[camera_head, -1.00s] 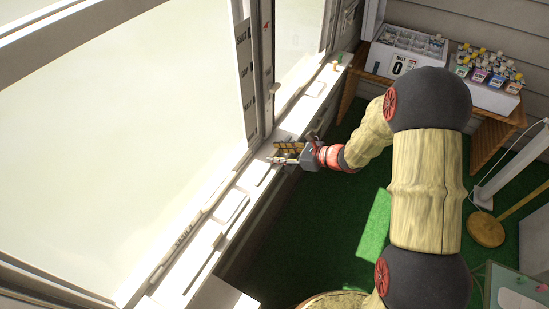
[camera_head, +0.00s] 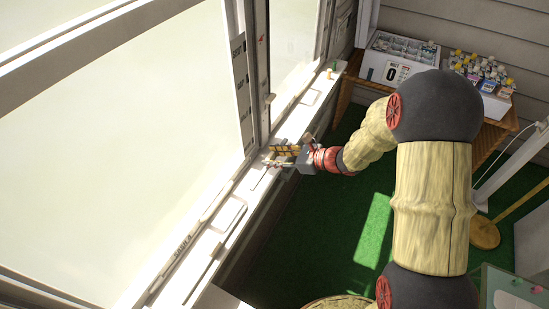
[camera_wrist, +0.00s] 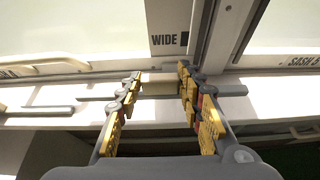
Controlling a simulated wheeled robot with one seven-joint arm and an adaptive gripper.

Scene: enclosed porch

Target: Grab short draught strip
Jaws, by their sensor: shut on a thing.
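My gripper (camera_wrist: 160,76) is over the white window sill, with its yellow-padded fingers shut on a short, pale, block-like piece (camera_wrist: 160,84). I take this piece to be the short draught strip; no label on it can be read. It lies between the fingertips, close to the window frame. In the head view my gripper (camera_head: 270,156) reaches the sill from the right, and its fingers hide most of the held piece. Whether the piece still touches the sill cannot be told.
The sill (camera_head: 205,243) runs along the window, with pale flat pieces (camera_head: 229,214) on it. The window frame bears a "WIDE" label (camera_wrist: 163,40). Thin grey bars (camera_wrist: 42,109) lie beside the fingers. A bottle crate (camera_head: 483,88) and a sorted box (camera_head: 398,68) stand on a wooden table.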

